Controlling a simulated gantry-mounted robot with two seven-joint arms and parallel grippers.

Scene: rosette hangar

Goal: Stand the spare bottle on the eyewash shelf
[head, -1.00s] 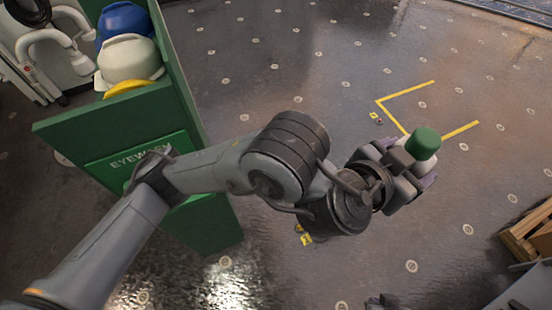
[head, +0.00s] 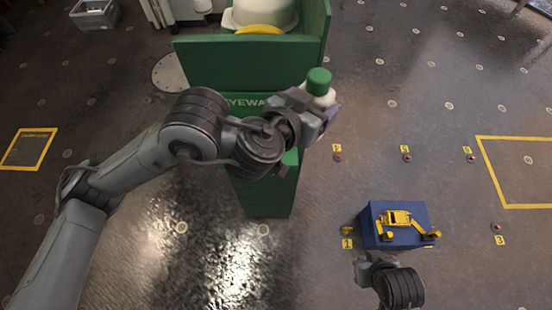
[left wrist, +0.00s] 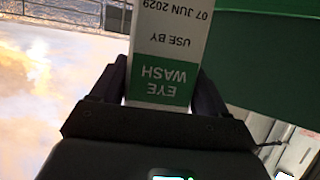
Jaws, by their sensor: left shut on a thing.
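The spare bottle (head: 321,94) is white with a green cap and looks roughly upright in the head view. My left gripper (head: 317,113) is shut on it. In the left wrist view the bottle's EYE WASH label (left wrist: 165,50) shows between the fingers. The green eyewash stand (head: 250,65) is in the upper middle of the head view. The bottle is in front of its right edge in the picture; I cannot tell whether they touch. My arm hides much of the stand's lettering and ledge (head: 290,160). My right gripper (head: 364,270) is low in the head view, its jaws unclear.
White and yellow helmets (head: 259,30) sit in the stand's top. A blue box (head: 372,236) with a yellow device (head: 399,218) on it is at lower right, beside my right arm. A grey crate (head: 94,15) is at upper left. Floor right of the stand is largely open.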

